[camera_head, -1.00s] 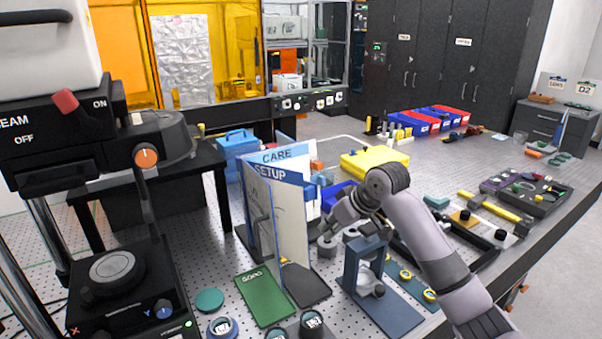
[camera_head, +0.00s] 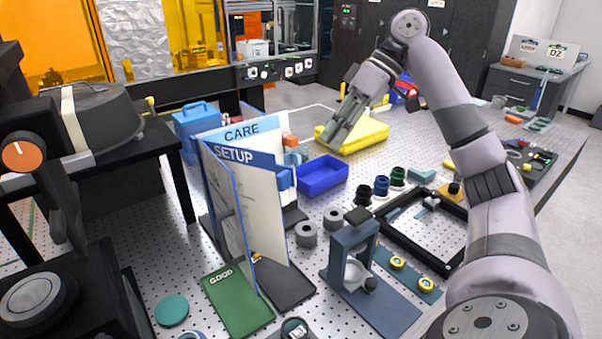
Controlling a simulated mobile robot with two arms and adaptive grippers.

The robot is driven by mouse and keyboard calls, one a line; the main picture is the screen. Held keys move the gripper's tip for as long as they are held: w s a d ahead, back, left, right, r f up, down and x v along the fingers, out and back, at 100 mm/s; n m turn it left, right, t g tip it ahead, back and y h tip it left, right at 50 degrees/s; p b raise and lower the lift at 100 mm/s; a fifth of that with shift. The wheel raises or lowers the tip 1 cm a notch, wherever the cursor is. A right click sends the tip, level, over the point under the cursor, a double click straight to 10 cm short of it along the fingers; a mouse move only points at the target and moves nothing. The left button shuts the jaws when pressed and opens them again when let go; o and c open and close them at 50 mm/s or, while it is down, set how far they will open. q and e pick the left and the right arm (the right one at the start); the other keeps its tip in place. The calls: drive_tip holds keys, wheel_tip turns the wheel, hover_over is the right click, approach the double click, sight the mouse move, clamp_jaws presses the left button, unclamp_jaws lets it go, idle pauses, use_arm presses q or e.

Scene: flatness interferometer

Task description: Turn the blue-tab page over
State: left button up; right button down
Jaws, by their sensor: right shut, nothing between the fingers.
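An upright page stand holds a page (camera_head: 262,215) with a blue tab marked SETUP (camera_head: 234,154). Another leaf (camera_head: 222,205) with line drawings stands at an angle left of it. Behind is a page with a paler blue tab marked CARE (camera_head: 243,133). My right gripper (camera_head: 335,141) is shut and empty. It is raised in front of the yellow case as seen here, to the right of the pages and apart from them. My left gripper is not in view.
A blue bin (camera_head: 322,176), a yellow case (camera_head: 365,133), grey rings (camera_head: 306,234) and a blue press-like fixture (camera_head: 352,262) stand right of the pages. A green GOOD mat (camera_head: 236,302) lies in front. A black frame (camera_head: 447,264) lies at right.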

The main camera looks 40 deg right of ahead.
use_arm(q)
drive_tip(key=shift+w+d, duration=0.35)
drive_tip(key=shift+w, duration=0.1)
use_arm(e)
drive_tip(key=w+a+f, duration=0.1)
drive_tip(key=a+f, duration=0.4)
drive_tip(key=a, duration=0.2)
drive_tip(key=shift+f, duration=0.15)
drive_tip(key=shift+w, duration=0.1)
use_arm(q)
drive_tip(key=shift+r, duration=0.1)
